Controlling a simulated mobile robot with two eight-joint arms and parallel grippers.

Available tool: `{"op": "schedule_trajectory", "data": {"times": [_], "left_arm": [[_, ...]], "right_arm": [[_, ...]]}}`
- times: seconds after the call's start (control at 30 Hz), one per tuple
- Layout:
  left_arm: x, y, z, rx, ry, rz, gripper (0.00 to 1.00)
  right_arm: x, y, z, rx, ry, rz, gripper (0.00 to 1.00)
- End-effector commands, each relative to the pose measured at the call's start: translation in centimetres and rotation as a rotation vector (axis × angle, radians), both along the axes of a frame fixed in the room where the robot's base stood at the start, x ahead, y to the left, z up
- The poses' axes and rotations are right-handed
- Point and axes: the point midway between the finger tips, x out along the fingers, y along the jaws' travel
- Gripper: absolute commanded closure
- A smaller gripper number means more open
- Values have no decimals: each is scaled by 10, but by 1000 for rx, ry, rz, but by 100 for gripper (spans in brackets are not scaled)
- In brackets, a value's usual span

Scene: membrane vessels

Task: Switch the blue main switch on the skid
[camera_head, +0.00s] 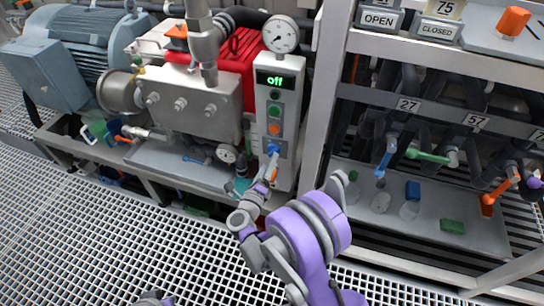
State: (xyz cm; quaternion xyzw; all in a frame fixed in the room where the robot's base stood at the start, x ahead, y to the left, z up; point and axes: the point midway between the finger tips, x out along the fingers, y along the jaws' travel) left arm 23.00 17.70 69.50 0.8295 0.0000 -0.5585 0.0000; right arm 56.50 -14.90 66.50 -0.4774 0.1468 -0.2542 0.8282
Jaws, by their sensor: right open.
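The blue main switch (272,149) is a small blue knob low on a tall grey control panel (291,100) on the skid. The panel's display (275,80) reads "off" in green. Green and orange buttons sit above the switch. My right gripper (271,167) is just below the switch, its fingers pointing up at it. It is open, and I cannot tell whether a finger touches the knob. My right arm, purple and grey, comes up from the bottom middle. At the bottom edge a small purple and grey part shows; my left gripper cannot be made out.
A pressure gauge (281,35) tops the panel. A grey pump block (195,105) and blue-grey motor (75,50) stand to its left. A rack upright (325,80) is close on the right, before pipes and coloured valve handles. The grating floor (100,240) is clear at front left.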

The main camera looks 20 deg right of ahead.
Motion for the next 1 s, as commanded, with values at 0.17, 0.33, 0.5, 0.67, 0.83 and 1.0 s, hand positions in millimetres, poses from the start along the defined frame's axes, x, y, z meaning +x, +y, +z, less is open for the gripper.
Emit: {"op": "schedule_trajectory", "data": {"times": [0.17,0.33,0.5,0.67,0.83,1.0], "left_arm": [[0,0,-3,0,1,0,100],[0,0,-4,0,1,0,100],[0,0,-4,0,1,0,100],[0,0,-4,0,1,0,100],[0,0,-4,0,1,0,100],[0,0,-4,0,1,0,100]], "right_arm": [[24,-17,-1,-1,0,-1,12],[35,-24,0,-1,0,1,12],[37,-25,0,-1,0,2,12],[37,-25,0,-1,0,2,16],[37,-25,0,-1,0,2,47],[37,-25,0,-1,0,2,77]]}}
